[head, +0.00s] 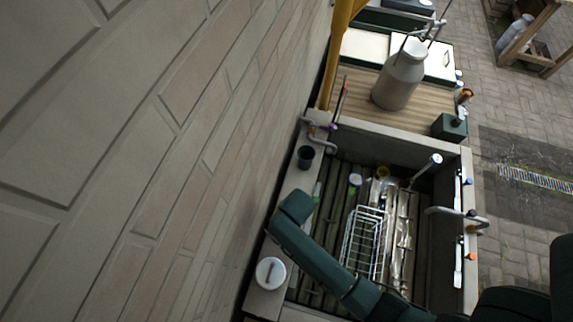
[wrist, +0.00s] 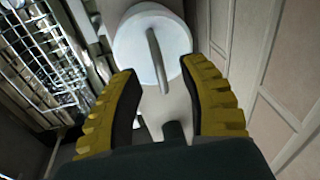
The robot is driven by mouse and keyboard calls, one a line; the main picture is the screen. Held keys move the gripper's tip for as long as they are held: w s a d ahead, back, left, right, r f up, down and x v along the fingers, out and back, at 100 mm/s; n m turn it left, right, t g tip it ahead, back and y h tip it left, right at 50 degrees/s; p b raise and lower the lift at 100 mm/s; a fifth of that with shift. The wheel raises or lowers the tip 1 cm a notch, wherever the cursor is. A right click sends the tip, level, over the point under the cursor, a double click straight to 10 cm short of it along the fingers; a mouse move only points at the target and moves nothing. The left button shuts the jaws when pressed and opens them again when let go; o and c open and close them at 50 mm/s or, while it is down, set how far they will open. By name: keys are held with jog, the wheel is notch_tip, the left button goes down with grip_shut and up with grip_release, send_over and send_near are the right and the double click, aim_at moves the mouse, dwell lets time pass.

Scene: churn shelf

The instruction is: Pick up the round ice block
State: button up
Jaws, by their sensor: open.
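The round ice block (head: 270,273) shows in the head view as a pale round disc on the ledge along the brick wall, at the lower left of the sunken basin. In the wrist view the ice block (wrist: 128,45) is a white disc with a raised grey bar across its top. My gripper (wrist: 160,72) is open, its two yellow ribbed fingers apart with nothing held between them. The fingertips lie at the near edge of the disc, and the bar shows between them. I cannot tell the height gap. The fingers cannot be made out in the head view.
A wire rack (head: 364,243) lies in the slatted basin beside the ledge; it also shows in the wrist view (wrist: 45,50). A dark cup (head: 306,157) stands farther along the ledge. The brick wall (head: 150,180) runs close beside it. A metal churn (head: 398,78) stands beyond the basin.

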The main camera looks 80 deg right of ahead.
jog(key=shift+w+d+f, duration=0.1)
jog(key=shift+f, duration=0.7)
grip_shut()
jog(key=shift+d+r, duration=0.1)
jog(key=shift+r, duration=0.05)
